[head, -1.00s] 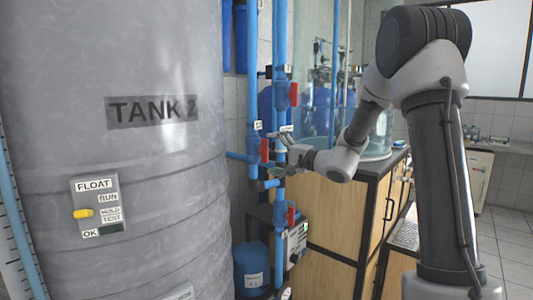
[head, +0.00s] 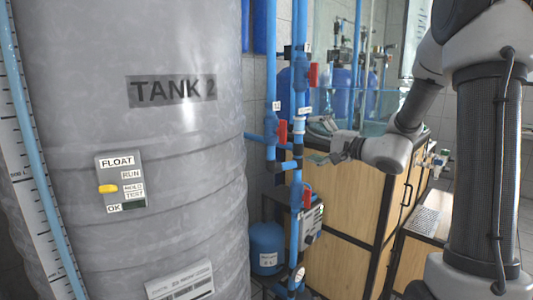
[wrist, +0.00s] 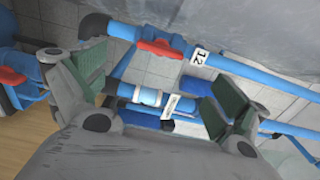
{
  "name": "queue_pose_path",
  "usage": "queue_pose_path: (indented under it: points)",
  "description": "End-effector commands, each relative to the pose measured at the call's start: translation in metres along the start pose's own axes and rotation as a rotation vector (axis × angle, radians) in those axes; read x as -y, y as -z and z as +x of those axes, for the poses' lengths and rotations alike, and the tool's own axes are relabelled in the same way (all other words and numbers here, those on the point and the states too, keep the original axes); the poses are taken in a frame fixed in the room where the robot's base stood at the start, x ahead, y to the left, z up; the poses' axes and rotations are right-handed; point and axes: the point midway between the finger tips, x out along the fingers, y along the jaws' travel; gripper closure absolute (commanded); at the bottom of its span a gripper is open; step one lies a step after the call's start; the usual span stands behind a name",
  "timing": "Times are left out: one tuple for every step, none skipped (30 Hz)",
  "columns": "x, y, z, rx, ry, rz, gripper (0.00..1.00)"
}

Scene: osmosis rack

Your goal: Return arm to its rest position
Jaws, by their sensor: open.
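My gripper (head: 322,151) is in the middle of the head view, in front of the wooden cabinet and just right of the blue pipes. In the wrist view my gripper (wrist: 158,92) has its two green-padded fingers spread wide, with nothing held between them. Blue pipes (wrist: 145,95) with a red valve handle (wrist: 160,47) and a tag reading 12 show beyond the fingers. My arm reaches in from the right side of the head view.
A grey tank (head: 190,150) labelled TANK 2 fills the left. Blue pipes (head: 271,80) with red handles (head: 283,132) stand beside it. A wooden cabinet (head: 345,235) stands behind my gripper. A small blue vessel (head: 266,246) sits low between tank and cabinet.

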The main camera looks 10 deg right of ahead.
Motion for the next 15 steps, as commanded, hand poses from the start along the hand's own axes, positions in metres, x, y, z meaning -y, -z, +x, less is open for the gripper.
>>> queue_pose_path:
  points:
    - [-0.001,0.0,0.0,-0.002,-0.002,0.029,0.02]
    - [-0.003,0.0,-0.001,0.001,-0.011,0.056,0.02]
    - [-0.013,-0.006,-0.004,0.026,-0.051,0.093,0.02]
    - [-0.025,-0.013,-0.009,0.053,-0.093,0.118,0.02]
    - [-0.037,-0.022,-0.015,0.081,-0.138,0.142,0.02]
    - [-0.056,-0.035,-0.027,0.124,-0.211,0.173,0.02]
    - [-0.069,-0.046,-0.038,0.158,-0.273,0.189,0.02]
    - [-0.08,-0.059,-0.052,0.195,-0.339,0.198,0.02]
    - [-0.093,-0.076,-0.073,0.244,-0.431,0.198,0.02]
    - [-0.101,-0.089,-0.089,0.282,-0.502,0.189,0.02]
    - [-0.107,-0.101,-0.106,0.318,-0.572,0.172,0.02]
    - [-0.115,-0.114,-0.13,0.359,-0.668,0.141,0.02]
    - [-0.119,-0.123,-0.149,0.389,-0.739,0.109,0.02]
    - [-0.122,-0.13,-0.168,0.413,-0.809,0.071,0.02]
    - [-0.125,-0.137,-0.193,0.442,-0.901,0.009,0.02]
